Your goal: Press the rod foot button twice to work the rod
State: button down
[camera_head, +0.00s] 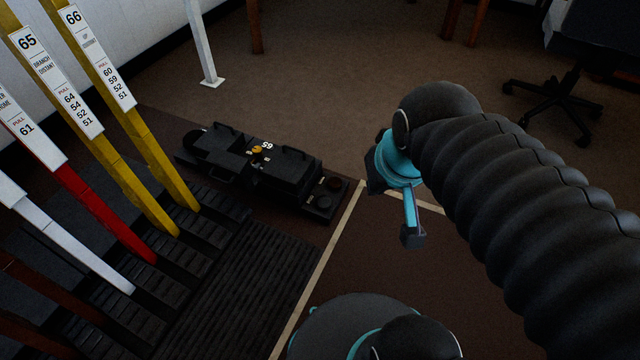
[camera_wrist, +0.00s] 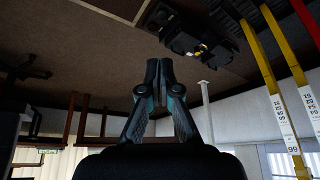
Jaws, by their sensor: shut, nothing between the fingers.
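A low black floor mechanism (camera_head: 290,172) with a tag reading 59 or 65, hard to tell, lies beyond the lever frame. Small round parts (camera_head: 333,184) show at its right end; one may be the rod foot button, but I cannot tell. My gripper (camera_head: 411,238) hangs to the right of the mechanism, apart from it, and points down. It is shut and empty. In the wrist view my gripper (camera_wrist: 159,66) has its fingertips together, and the mechanism (camera_wrist: 185,32) appears beyond them at the top, its button not clear.
Yellow, red (camera_head: 95,205) and white levers stand at the left on a black ribbed plate (camera_head: 255,265). A white post (camera_head: 202,45) rises at the back, and an office chair (camera_head: 560,95) stands at the far right. Brown floor lies open beyond the mechanism.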

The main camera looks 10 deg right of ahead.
jog(key=w+d+f+g+h, duration=0.1)
jog(key=w+d+f+g, duration=0.15)
jog(key=w+f, duration=0.5)
jog(key=w+d+f+g+b, duration=0.1)
jog(key=w+d+f, duration=0.25)
jog(key=f, duration=0.65)
jog(key=w+d+f+g+h, duration=0.1)
jog(key=w+d+f+g, duration=0.1)
jog(key=w+f, duration=0.55)
jog(key=m+t+y, duration=0.3)
jog(key=t+y, duration=0.4)
jog(key=t, duration=0.2)
send_over(325, 202)
notch_tip(325, 202, down, 21)
jog(key=shift+f+g+b, duration=0.25)
jog(key=shift+b, duration=0.2)
notch_tip(325, 202, down, 9)
jog(key=b, duration=0.6)
jog(key=shift+r+b, duration=0.1)
jog(key=shift+b, duration=0.2)
